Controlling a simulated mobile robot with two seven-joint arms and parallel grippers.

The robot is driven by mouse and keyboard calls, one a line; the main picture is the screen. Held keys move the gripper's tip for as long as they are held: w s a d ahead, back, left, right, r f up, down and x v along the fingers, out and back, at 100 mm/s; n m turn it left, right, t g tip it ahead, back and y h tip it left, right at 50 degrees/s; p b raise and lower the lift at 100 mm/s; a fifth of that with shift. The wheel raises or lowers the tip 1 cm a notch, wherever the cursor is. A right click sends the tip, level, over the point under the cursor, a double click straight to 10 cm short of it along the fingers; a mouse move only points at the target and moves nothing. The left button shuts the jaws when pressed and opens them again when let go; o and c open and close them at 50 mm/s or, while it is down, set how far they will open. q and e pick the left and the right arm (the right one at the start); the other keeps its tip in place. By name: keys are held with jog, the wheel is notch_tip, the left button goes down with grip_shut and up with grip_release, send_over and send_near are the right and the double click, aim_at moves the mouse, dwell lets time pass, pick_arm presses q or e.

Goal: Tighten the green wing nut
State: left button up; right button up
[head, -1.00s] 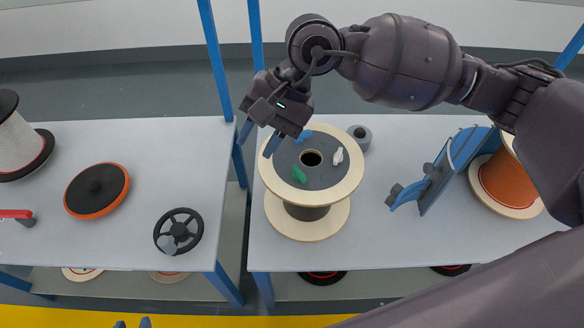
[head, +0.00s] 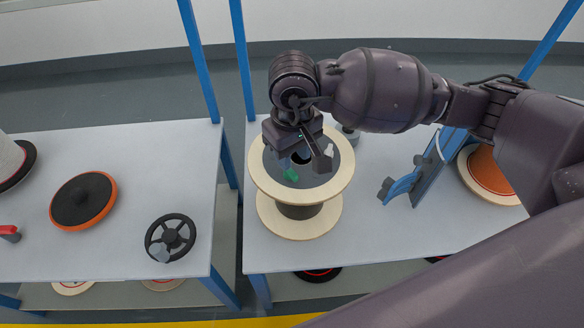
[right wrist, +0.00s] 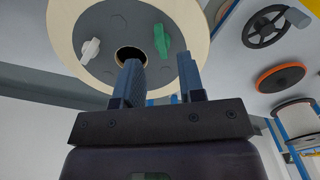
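The green wing nut (head: 291,175) sits on the grey hub face of a wooden cable spool (head: 298,225), on the near left side of its centre hole. It also shows in the right wrist view (right wrist: 161,40). A white wing nut (head: 329,150) sits on the same face, and also shows in the right wrist view (right wrist: 90,50). My right gripper (head: 303,166) is over the spool, fingers pointing down, open and empty, close to the green nut but apparently not around it. A blue wing nut seen earlier is hidden by the gripper in the head view. My left gripper is out of view.
A blue stand (head: 415,175) and an orange-cored spool (head: 490,175) are right of the spool. A dark handwheel (head: 170,238) and an orange-rimmed disc (head: 83,202) lie on the left table (head: 120,150). A gap separates the tables.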

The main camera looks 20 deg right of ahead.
aim_at(293, 172)
jog(key=shift+f, duration=2.7)
grip_shut()
